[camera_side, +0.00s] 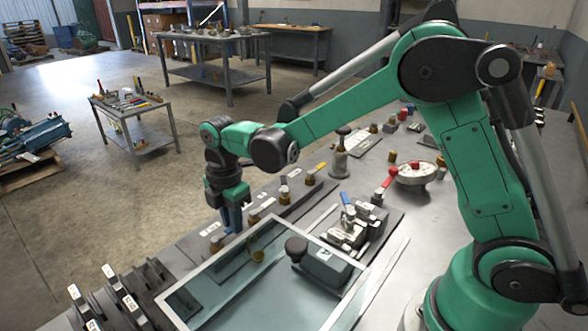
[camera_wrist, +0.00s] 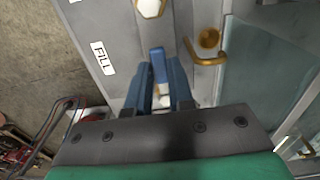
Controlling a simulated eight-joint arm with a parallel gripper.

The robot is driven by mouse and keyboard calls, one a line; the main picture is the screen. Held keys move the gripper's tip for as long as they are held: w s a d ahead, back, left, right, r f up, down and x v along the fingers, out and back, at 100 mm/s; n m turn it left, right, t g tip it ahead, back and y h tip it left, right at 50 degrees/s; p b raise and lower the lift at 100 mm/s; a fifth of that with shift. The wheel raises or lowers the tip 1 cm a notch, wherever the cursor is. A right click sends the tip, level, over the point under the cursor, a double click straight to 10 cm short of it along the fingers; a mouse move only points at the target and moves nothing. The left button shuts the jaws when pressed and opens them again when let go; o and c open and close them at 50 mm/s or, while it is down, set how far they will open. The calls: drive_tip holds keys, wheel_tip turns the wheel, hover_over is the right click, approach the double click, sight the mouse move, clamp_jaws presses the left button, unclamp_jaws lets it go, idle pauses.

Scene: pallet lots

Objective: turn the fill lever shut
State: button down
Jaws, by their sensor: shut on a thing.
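My gripper (camera_wrist: 159,76) has its two blue fingers shut on the blue fill lever (camera_wrist: 158,62) in the wrist view. The lever's blue end shows between the fingertips, and a pale part shows lower between the fingers. A white FILL label (camera_wrist: 103,58) lies on the grey plate to the left. In the side view my gripper (camera_side: 231,216) points down at the left edge of the bench; its fingers hide most of the lever there. Whether the valve is open or shut cannot be told.
A brass fitting with a hooked handle (camera_wrist: 208,40) sits close right of the fingers. In the side view a glass-sided box (camera_side: 188,318) fills the front of the bench. A red-handled valve wheel (camera_side: 415,175) and a clamp fixture (camera_side: 347,235) stand farther right.

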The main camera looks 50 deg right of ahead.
drive_tip(key=shift+s, duration=0.1)
drive_tip(key=c, duration=0.8)
unclamp_jaws()
